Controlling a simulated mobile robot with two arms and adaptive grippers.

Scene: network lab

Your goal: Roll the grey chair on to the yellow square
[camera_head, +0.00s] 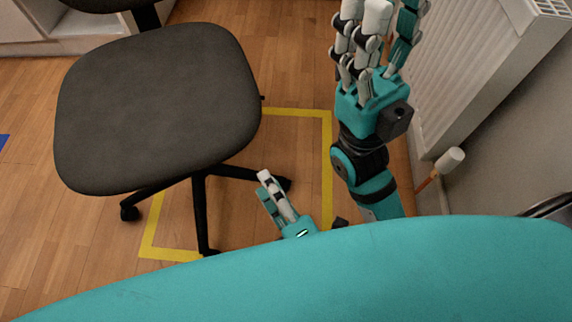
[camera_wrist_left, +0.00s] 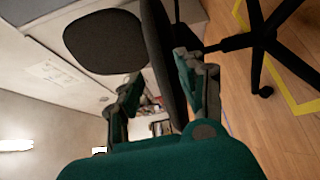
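The grey chair (camera_head: 155,110) stands at the left of the head view, with a dark grey seat and black wheeled legs. The yellow square (camera_head: 329,165) is a tape outline on the floor. The seat hides its far left part. One wheel is left of the outline, one is at its near edge and one is inside. My left gripper (camera_head: 262,183) is low, right of the seat, with fingers apart and empty. My right gripper (camera_head: 385,18) is raised at upper right, fingers spread and empty.
A white radiator (camera_head: 475,60) lines the right wall, with a white-capped valve (camera_head: 449,160) low down. A white cabinet (camera_head: 90,30) stands behind the chair. A blue floor mark (camera_head: 3,142) lies at far left. Wooden floor between square and radiator is clear.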

